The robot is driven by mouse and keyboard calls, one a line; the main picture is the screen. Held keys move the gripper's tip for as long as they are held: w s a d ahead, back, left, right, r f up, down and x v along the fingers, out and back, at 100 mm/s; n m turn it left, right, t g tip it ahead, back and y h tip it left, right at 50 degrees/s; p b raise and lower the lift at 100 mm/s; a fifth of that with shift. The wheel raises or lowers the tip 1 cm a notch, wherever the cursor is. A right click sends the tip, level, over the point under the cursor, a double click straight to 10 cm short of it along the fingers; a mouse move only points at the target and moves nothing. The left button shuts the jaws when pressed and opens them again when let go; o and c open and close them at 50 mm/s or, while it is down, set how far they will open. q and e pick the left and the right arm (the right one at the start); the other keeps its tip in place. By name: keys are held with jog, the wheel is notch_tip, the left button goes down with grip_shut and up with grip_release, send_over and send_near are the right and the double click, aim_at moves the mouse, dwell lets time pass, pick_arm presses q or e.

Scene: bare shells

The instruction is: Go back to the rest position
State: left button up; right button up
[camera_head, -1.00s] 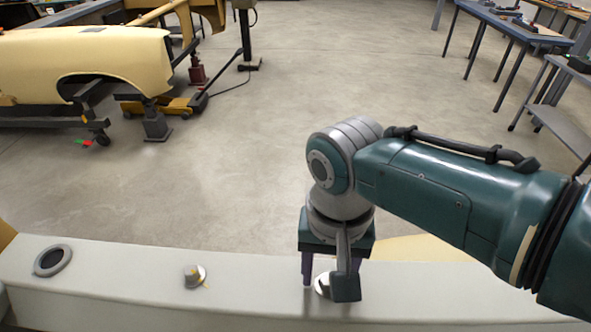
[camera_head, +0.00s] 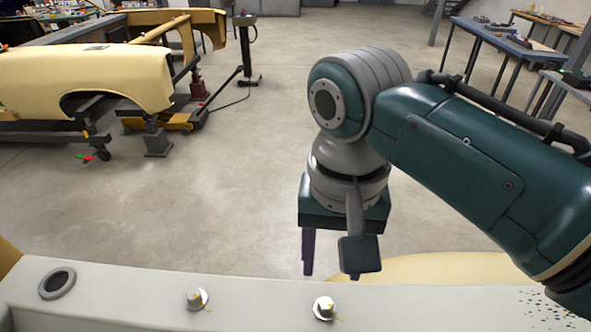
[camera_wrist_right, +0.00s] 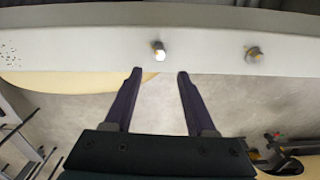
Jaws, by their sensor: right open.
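My right gripper (camera_head: 327,262) hangs from the arm that comes in from the right in the head view. Its two dark purple fingers are apart and nothing is between them. In the right wrist view the open fingers (camera_wrist_right: 157,75) point towards the pale beam (camera_wrist_right: 100,52), with a bright metal plug (camera_wrist_right: 159,52) just beyond the gap between the tips. In the head view this plug (camera_head: 324,308) sits on the pale beam (camera_head: 130,287), apart from the gripper. My left gripper is not in view.
A second, duller plug (camera_head: 196,299) and an empty grey ring (camera_head: 57,283) are on the same beam. A cream car shell (camera_head: 95,70) stands on supports at the upper left. Workbenches (camera_head: 500,42) stand at the upper right. The concrete floor (camera_head: 220,190) between is clear.

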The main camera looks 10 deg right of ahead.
dwell(0.4)
jog(key=s+d+r+n+t+p, duration=0.1)
jog(key=s+d+r+n+p, duration=0.2)
jog(key=s+r+p, duration=0.3)
jog(key=s+d+r+n+t+p, duration=0.2)
jog(key=s+d+r+p, duration=0.3)
jog(key=s+r, duration=0.5)
jog(key=shift+s+r+n+t+p, duration=0.2)
jog(key=shift+r+n+t+p, duration=0.1)
jog(key=shift+n+p, duration=0.25)
